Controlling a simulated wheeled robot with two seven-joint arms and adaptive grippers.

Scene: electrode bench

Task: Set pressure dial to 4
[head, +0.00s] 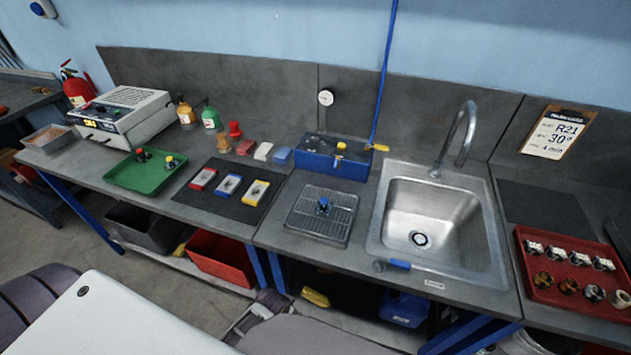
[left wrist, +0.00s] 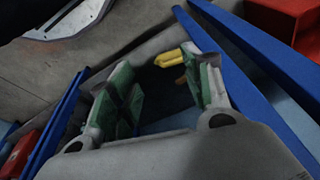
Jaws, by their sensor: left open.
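A blue box (head: 333,158) stands at the back of the bench, left of the sink. It has a small yellow and dark fitting (head: 341,147) on its front part; its markings are too small to read. A round white gauge (head: 326,97) stands above the box against the backsplash; its reading cannot be made out. I cannot tell which of these is the pressure dial. My left gripper (left wrist: 163,92) shows in the left wrist view, open and empty, with green pads, near blue bench legs. It is not in the head view. My right gripper is in neither view.
A grey grid tray (head: 312,232) with a blue-topped piece stands in front of the box. The sink (head: 425,210) and its tall tap (head: 465,130) are to the right. A blue hose (head: 384,70) rises behind. A white machine (head: 123,115) and green tray (head: 125,178) are left.

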